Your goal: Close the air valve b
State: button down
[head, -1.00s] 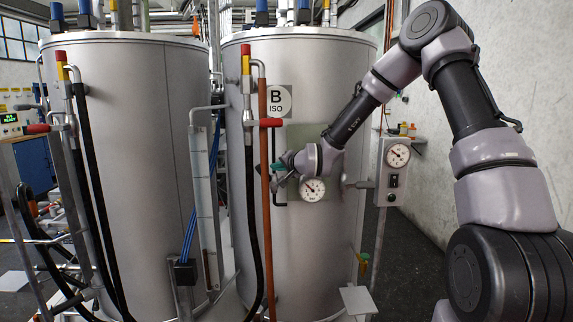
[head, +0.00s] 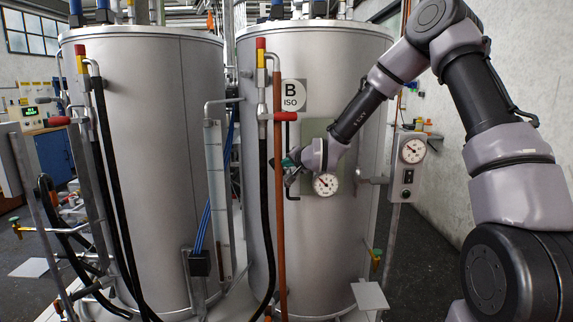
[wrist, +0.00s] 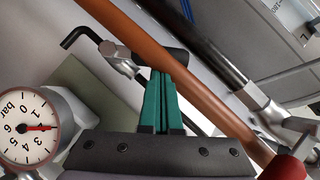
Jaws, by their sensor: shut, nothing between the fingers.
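Tank B (head: 345,235) is a large grey metal drum with a "B ISO" label (head: 293,95). My gripper (head: 290,164) is at its front, left of a round gauge (head: 326,184). In the wrist view its green fingers (wrist: 160,78) are shut and empty. Their tips are close to a short black grip (wrist: 175,59) by a metal valve fitting (wrist: 118,57); I cannot tell whether they touch. A bent black rod (wrist: 80,37) lies left of the fitting. No label shows which valve is air valve b.
An orange pipe (head: 279,230) stands upright just left of my gripper and crosses the wrist view. A red handle (head: 281,116) sits above. A gauge box (head: 407,165) is to the right. Another tank (head: 150,180) stands left. Open floor shows at right.

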aim_at(273, 167)
jog(key=shift+a, duration=0.2)
jog(key=shift+s+a+f+n+g+h, duration=0.1)
jog(key=shift+a+n+g+h, duration=0.05)
jog(key=shift+a+n+h, duration=0.4)
jog(key=shift+s+a+f+n+g+h, duration=0.15)
jog(key=shift+a+n+h, duration=0.25)
jog(key=shift+a, duration=0.25)
jog(key=shift+a+f+n+h, duration=0.45)
jog(key=shift+a+n+h, duration=0.25)
jog(key=shift+n+h, duration=0.05)
jog(key=shift+w+a+f+n+h, duration=0.1)
jog(key=shift+a+f+n+h, duration=0.3)
jog(key=shift+f, duration=0.25)
jog(key=shift+w+a+f+n+h, duration=0.1)
jog(key=shift+a+f+n+h, duration=0.15)
jog(key=shift+a+f, duration=0.3)
jog(key=shift+s+f, duration=0.1)
jog(key=shift+f, duration=0.05)
